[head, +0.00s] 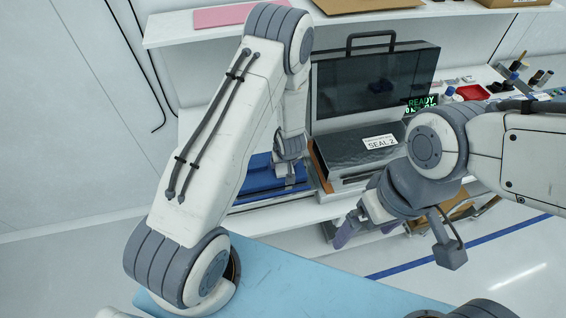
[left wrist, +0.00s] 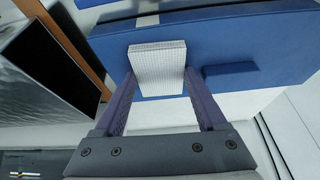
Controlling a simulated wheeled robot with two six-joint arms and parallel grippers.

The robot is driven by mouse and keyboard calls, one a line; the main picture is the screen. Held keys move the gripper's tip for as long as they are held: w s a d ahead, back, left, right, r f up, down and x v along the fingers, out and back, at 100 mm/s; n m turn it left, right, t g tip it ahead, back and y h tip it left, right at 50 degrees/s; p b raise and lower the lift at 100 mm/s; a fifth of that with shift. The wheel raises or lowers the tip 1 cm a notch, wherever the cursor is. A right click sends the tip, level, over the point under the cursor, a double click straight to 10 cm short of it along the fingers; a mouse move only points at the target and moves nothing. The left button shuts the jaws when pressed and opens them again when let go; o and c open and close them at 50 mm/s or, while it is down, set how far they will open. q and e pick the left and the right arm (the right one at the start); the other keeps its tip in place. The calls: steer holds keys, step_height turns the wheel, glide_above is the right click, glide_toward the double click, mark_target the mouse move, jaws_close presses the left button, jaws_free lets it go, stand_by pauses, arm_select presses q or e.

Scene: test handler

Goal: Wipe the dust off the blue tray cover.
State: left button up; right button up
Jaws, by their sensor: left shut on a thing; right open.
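The blue tray cover (head: 258,178) lies on the bench left of the sealing machine, partly hidden behind my left arm. It fills much of the top of the left wrist view (left wrist: 225,38), with a small raised blue block (left wrist: 230,73) on it. My left gripper (head: 291,172) is over the cover. In the left wrist view its purple fingers are shut on a white textured wiping pad (left wrist: 157,66). The pad is in front of the cover; I cannot tell whether they touch. No dust can be made out. My right gripper (head: 358,228) is open and empty in front of the bench.
A machine with a dark window (head: 365,85) and a "SEAL 2" label (head: 380,142) stands right of the cover. A red tray (head: 473,92) and small bottles are at the far right. A shelf (head: 190,30) runs above. A light blue surface (head: 290,275) is nearest me.

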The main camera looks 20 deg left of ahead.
arm_select(q)
steer(key=shift+w+r+p, duration=0.1)
steer(key=shift+w+p, duration=0.35)
steer(key=shift+c, duration=0.6)
steer(key=shift+w, duration=0.15)
steer(key=shift+s+a+f+b, duration=0.2)
steer(key=shift+s+b, duration=0.2)
steer(key=shift+b, duration=0.2)
steer(key=shift+s+a+r+b, duration=0.2)
steer(key=shift+s+b, duration=0.1)
steer(key=shift+s, duration=0.25)
steer(key=shift+s+a+f+b, duration=0.1)
steer(key=shift+s+f+b, duration=0.05)
steer(key=shift+s+b, duration=0.5)
steer(key=o, duration=0.9)
steer(key=shift+r+p, duration=0.35)
steer(key=shift+p, duration=0.1)
